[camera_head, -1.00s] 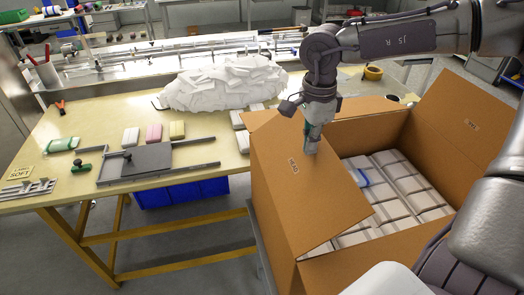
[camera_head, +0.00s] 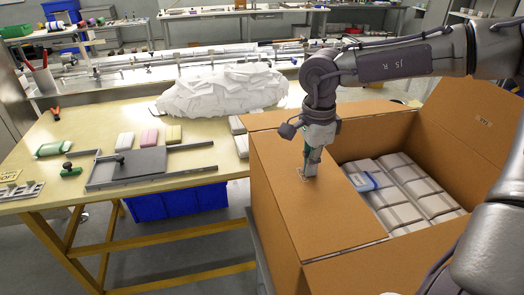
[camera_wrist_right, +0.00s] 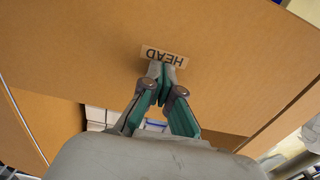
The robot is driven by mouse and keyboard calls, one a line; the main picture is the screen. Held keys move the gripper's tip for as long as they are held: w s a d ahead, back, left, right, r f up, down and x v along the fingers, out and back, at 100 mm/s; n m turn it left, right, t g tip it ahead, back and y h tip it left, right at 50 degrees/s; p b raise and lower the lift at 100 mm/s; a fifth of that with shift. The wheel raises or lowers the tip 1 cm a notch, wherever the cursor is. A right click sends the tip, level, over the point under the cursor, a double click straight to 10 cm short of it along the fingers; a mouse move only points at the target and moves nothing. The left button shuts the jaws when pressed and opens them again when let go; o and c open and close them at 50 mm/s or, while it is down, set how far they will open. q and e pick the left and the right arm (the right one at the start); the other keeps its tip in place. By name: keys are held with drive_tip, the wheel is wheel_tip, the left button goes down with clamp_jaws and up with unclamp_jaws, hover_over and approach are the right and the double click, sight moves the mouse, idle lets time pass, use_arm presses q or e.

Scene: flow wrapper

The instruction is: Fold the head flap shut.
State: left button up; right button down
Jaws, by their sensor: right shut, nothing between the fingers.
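The head flap (camera_head: 318,210) is the brown cardboard flap at the left of the open carton (camera_head: 275,245); it lies nearly level over the left part of the opening. Its HEAD label also shows in the right wrist view (camera_wrist_right: 166,56). My right gripper (camera_head: 310,174) points down at the flap, its fingertips at the label. In the right wrist view its green-sided fingers (camera_wrist_right: 163,68) are shut with nothing between them; they seem to touch the flap. White wrapped packs (camera_head: 400,190) fill the carton's uncovered part. My left gripper is not in view.
The opposite flap (camera_head: 465,125) stands open at the right, and the far flap (camera_head: 290,116) is folded outward. A yellow worktable (camera_head: 60,133) at the left carries a white pile (camera_head: 225,85), coloured packs and a grey fixture (camera_head: 130,168).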

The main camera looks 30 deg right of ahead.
wheel_tip(320, 180, up, 7)
drive_tip(key=p, duration=0.4)
drive_tip(key=shift+r, duration=0.15)
